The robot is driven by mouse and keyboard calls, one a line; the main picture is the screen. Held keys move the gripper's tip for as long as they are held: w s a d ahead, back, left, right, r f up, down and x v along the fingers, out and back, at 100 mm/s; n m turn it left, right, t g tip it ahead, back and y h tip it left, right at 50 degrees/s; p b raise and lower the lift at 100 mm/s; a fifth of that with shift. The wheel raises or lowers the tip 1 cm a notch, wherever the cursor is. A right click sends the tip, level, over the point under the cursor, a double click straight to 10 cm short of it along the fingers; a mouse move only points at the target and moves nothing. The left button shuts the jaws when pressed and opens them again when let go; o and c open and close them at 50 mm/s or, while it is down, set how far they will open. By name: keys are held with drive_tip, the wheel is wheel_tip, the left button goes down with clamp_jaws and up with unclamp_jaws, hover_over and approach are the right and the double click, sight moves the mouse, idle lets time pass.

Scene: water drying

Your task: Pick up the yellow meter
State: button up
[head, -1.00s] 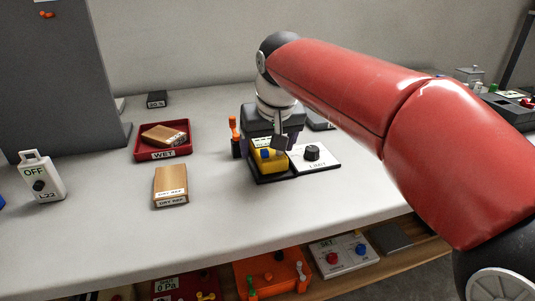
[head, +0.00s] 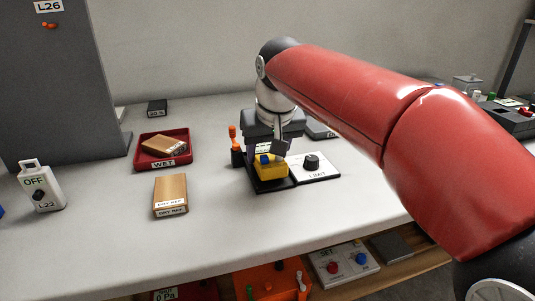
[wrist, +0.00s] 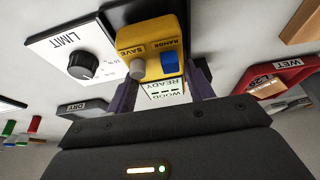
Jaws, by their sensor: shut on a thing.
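The yellow meter (head: 270,169) is at the black tray (head: 270,187) in the middle of the table. In the wrist view the yellow meter (wrist: 148,50) shows a grey SAVE button, a blue RANGE knob and a white display reading WOOD and READY. My gripper (head: 277,147) reaches down onto the meter from behind. In the wrist view the purple fingers of my gripper (wrist: 163,88) are on either side of the meter, shut on it. I cannot tell whether its underside touches the tray.
A LIMIT dial plate (head: 318,168) adjoins the tray on the right. An orange-handled tool (head: 235,147) stands at its left. The front table is clear.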

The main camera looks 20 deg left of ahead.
wheel_tip(320, 180, up, 17)
drive_tip(key=p, duration=0.5)
drive_tip(key=b, duration=1)
approach(265, 150)
drive_tip(key=x, duration=0.4)
drive_tip(key=shift+f, duration=0.35)
drive_tip(key=shift+w+f+b, duration=0.1)
drive_tip(key=shift+f+b, duration=0.75)
drive_tip(key=shift+f, duration=1.35)
drive_tip(key=shift+f, duration=0.2)
drive_tip(key=o, duration=1.1)
drive_tip(key=shift+o, duration=0.2)
